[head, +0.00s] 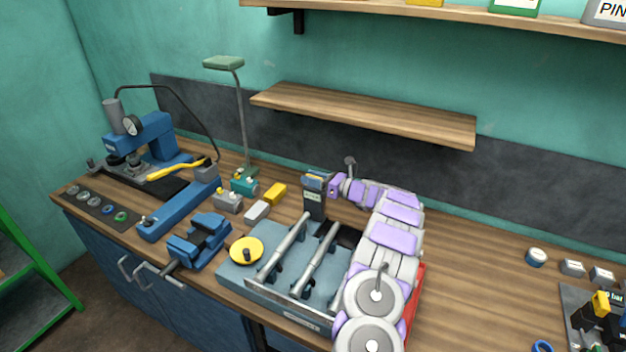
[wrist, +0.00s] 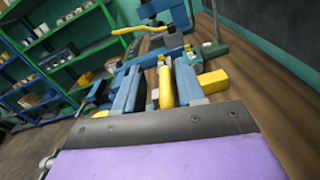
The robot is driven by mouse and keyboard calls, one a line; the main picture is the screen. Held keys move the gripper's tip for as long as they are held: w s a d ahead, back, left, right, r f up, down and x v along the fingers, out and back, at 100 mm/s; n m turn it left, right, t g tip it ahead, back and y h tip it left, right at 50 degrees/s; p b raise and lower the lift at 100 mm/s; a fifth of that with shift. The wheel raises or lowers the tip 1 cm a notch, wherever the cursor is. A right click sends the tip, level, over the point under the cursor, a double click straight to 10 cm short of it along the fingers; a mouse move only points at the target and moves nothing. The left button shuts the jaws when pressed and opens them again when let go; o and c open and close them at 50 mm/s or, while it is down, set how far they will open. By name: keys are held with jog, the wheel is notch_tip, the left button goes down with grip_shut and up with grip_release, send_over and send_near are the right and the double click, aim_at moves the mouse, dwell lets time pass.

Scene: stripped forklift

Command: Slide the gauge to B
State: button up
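A dark upright block with a small label (head: 314,204) stands at the back of the grey slide base; it looks like the gauge, but I cannot be sure. The slide base (head: 268,295) carries two slanted metal rails (head: 283,248). My gripper (head: 318,180) is at the top of the dark block, reaching in from the right. In the wrist view, the two blue fingers of my gripper (wrist: 157,90) stand apart. A narrow yellow piece (wrist: 166,86) shows between them, nearer the right finger, with a gap on the left. I cannot read a B mark.
A yellow disc with a knob (head: 247,250) sits at the base's left. A wooden shelf (head: 365,112) hangs above.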

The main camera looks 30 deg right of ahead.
jog(key=shift+w+a+r, duration=0.1)
jog(key=shift+a, duration=0.1)
jog(key=shift+d, duration=0.6)
jog(key=shift+d+f, duration=0.2)
jog(key=shift+d, duration=0.25)
jog(key=shift+c, duration=1.3)
jog(key=shift+a+r, duration=0.1)
jog(key=shift+a, duration=0.35)
jog(key=c, duration=0.3)
jog(key=shift+a, duration=0.15)
jog(key=shift+c, duration=0.7)
grip_shut()
